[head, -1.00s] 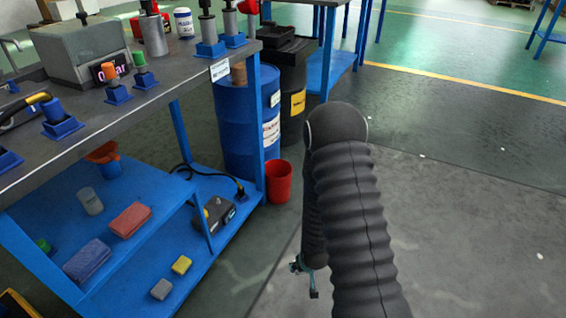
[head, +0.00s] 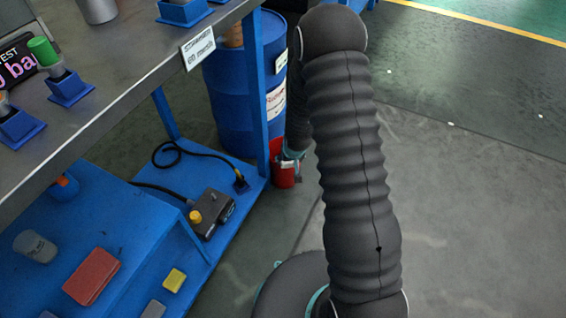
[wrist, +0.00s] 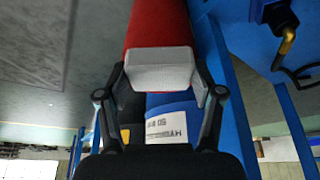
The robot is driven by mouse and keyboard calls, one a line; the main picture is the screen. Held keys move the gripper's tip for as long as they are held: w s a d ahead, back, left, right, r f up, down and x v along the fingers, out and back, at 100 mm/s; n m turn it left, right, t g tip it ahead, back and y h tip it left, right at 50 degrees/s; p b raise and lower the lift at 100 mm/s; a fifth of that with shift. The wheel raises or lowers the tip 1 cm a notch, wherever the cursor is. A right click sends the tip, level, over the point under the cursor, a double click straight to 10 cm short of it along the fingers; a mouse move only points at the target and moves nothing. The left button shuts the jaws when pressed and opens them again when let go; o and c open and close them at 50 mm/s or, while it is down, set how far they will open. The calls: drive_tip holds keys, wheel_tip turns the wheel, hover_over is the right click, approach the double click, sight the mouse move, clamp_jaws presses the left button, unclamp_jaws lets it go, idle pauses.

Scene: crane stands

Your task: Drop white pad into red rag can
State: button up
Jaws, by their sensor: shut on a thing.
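My gripper (wrist: 162,78) is shut on the white pad (wrist: 160,66), a pale block held between both fingers in the wrist view. The red rag can (wrist: 157,22) shows directly behind the pad there; I cannot tell whether they touch. In the head view the red rag can (head: 284,176) stands on the floor beside the bench's end, partly covered by my gripper (head: 291,166). The can's opening is hidden in both views.
A blue barrel (head: 232,105) stands behind the can, next to the blue bench leg (head: 257,100). The lower blue shelf (head: 225,195) holds a grey control box (head: 212,210) with a cable, a red pad (head: 92,277) and a yellow block (head: 174,280). The floor at right is clear.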

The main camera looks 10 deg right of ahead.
drive_tip(key=w+d+r+b, duration=0.2)
drive_tip(key=w+r, duration=0.5)
drive_tip(key=w, duration=0.2)
wheel_tip(320, 180, down, 6)
drive_tip(key=shift+a+r+b, duration=0.1)
drive_tip(key=shift+r+b, duration=0.15)
drive_tip(key=shift+b, duration=0.95)
drive_tip(key=o, duration=1.2)
drive_tip(key=v, duration=1.2)
drive_tip(key=shift+a, duration=0.15)
